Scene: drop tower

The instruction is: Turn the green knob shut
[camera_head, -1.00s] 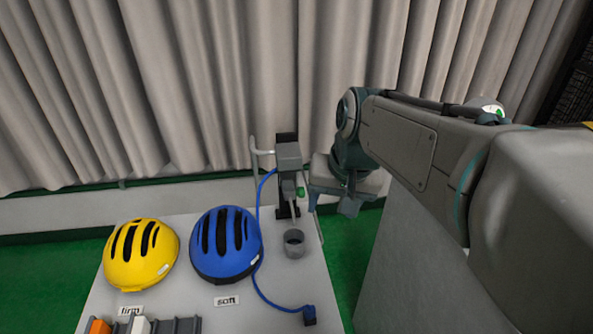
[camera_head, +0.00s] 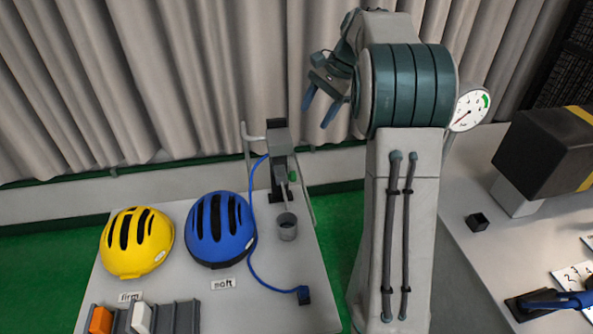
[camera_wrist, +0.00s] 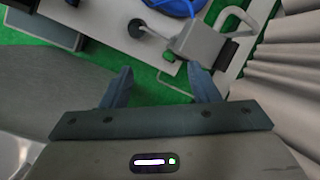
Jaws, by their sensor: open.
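The green knob (camera_head: 293,177) is small and sits on the right side of a grey upright device (camera_head: 281,150) at the back right of the left table.
A yellow helmet (camera_head: 137,243), a blue helmet (camera_head: 220,231) and a grey cup (camera_head: 288,228) stand on the left table. A blue hose (camera_head: 252,215) runs past the cup. A dial gauge (camera_head: 470,108) and black box (camera_head: 550,150) are at the right. Curtains hang behind.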

